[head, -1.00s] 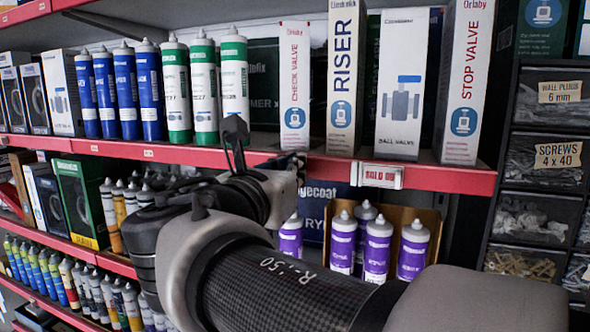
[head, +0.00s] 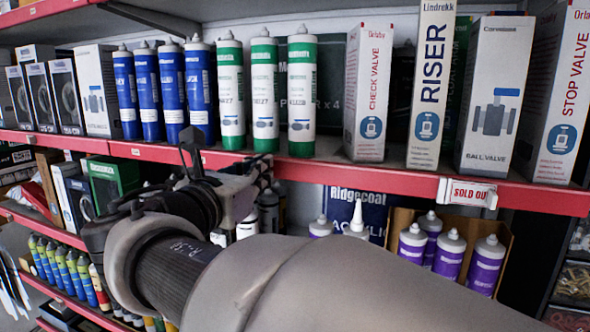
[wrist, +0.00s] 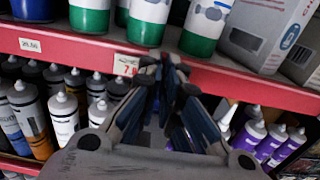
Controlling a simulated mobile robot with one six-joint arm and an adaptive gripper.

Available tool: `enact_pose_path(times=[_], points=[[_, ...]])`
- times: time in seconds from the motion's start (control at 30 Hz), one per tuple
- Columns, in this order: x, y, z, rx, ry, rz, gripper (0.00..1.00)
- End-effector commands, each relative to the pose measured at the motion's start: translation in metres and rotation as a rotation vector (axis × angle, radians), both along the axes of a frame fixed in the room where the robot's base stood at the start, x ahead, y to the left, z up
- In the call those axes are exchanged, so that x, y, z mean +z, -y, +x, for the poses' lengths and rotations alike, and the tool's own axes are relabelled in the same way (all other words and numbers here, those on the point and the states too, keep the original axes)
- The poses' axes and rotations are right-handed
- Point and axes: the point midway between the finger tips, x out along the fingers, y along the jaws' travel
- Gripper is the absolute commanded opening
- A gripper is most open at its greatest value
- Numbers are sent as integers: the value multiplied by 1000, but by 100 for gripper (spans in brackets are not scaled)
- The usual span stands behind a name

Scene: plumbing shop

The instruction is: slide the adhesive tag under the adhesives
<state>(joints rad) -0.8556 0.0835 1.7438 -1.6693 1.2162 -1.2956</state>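My gripper (wrist: 165,68) reaches to the red shelf rail in the wrist view, its fingers converging with no clear gap at the tips. A small pale tag with red print (wrist: 127,65) is on the rail just left of the fingertips, partly hidden by them; I see nothing clearly held. In the head view my gripper (head: 192,150) is at the rail below the blue and green cartridges. Blue-label cartridges (head: 172,88) and green-and-white cartridges (head: 264,92) stand upright on the upper shelf. Which of the products are the adhesives, I cannot tell for sure.
A SOLD OUT tag (head: 467,192) is on the rail at right. Purple cartridges (head: 449,255) stand in a box on the shelf below. Valve boxes (head: 492,95) fill the upper shelf's right side. Another price tag (wrist: 30,45) is on the rail at left.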

Motion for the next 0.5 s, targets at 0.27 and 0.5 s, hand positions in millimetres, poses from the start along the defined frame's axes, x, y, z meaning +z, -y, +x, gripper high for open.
enact_pose_path(times=[0.27, 0.5], points=[[-1, 0, 0, -1, -1, -1, 0], [-1, 0, 0, -1, -1, -1, 14]])
